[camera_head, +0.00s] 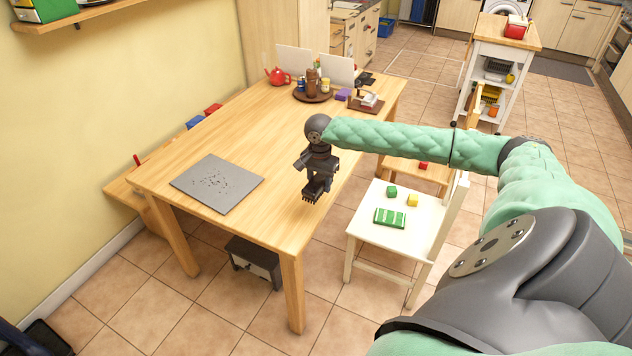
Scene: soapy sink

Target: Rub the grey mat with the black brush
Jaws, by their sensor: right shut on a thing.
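The grey mat (217,183) lies flat on the near left part of the wooden table, with dark specks scattered over its middle. My right gripper (317,180) is above the right side of the table, to the right of the mat and apart from it. It points down and is shut on the black brush (313,195), which shows as a small dark piece with bristles at the bottom. The dark gripper and the dark brush are hard to tell apart. My left gripper is not in view.
The wooden table (262,130) is clear between mat and gripper. At its back stand a red teapot (278,76), a round tray (313,97) with bottles and a purple block (343,94). A white chair (395,235) with coloured blocks stands at the right. A bench (130,190) runs along the wall.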

